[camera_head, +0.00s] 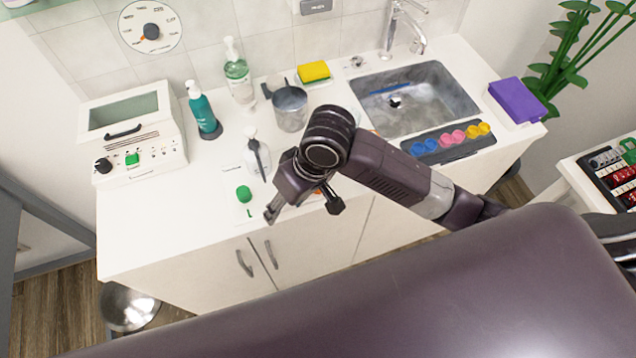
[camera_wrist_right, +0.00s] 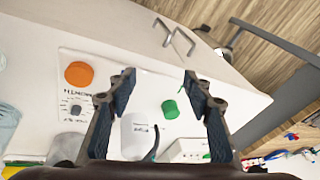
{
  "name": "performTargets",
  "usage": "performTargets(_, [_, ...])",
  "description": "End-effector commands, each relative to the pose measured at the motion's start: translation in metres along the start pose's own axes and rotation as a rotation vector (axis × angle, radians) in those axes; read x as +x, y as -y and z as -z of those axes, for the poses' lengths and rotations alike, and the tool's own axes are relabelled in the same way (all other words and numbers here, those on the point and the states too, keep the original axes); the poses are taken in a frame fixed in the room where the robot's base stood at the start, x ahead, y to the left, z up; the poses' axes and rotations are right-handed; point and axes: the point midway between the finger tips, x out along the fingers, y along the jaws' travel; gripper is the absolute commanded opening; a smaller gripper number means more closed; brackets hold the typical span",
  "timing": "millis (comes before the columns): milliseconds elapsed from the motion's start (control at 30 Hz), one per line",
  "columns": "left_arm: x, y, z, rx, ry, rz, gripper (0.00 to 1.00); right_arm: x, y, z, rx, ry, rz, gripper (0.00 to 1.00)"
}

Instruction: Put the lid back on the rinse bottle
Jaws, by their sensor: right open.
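A white bottle (camera_head: 257,158) with a nozzle stands on the counter, left of my right gripper (camera_head: 303,207). I take it for the rinse bottle. In the right wrist view this bottle (camera_wrist_right: 134,134) shows low between the fingers, partly hidden. A green cap (camera_head: 244,193) lies on a white printed mat, also in the wrist view (camera_wrist_right: 171,109). An orange cap (camera_wrist_right: 79,74) lies on the mat in the wrist view, left of the fingers. I cannot tell which cap is the lid. My right gripper (camera_wrist_right: 160,78) is open and empty above the mat. My left gripper is not in view.
The sink (camera_head: 430,95) and a tray of coloured cups (camera_head: 437,155) lie right. A padded dark surface (camera_head: 420,290) fills the foreground.

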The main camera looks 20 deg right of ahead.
Motion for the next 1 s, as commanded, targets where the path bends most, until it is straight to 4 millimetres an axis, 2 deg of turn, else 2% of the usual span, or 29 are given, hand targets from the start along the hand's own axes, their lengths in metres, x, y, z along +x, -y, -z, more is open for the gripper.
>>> performTargets(200, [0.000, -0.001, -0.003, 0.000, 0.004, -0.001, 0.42, -0.018, -0.032, 0.016, 0.047, 0.097, -0.092, 0.47])
performTargets(400, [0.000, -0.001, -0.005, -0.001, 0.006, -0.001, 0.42, -0.041, -0.067, 0.025, 0.138, 0.169, -0.184, 0.47])
performTargets(533, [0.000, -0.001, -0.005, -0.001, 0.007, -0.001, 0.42, -0.054, -0.083, 0.028, 0.191, 0.196, -0.226, 0.47])
performTargets(700, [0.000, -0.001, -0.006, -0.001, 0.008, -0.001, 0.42, -0.062, -0.092, 0.029, 0.226, 0.213, -0.250, 0.47])
performTargets(1000, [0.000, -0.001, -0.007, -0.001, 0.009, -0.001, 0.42, -0.062, -0.093, 0.029, 0.229, 0.214, -0.252, 0.47])
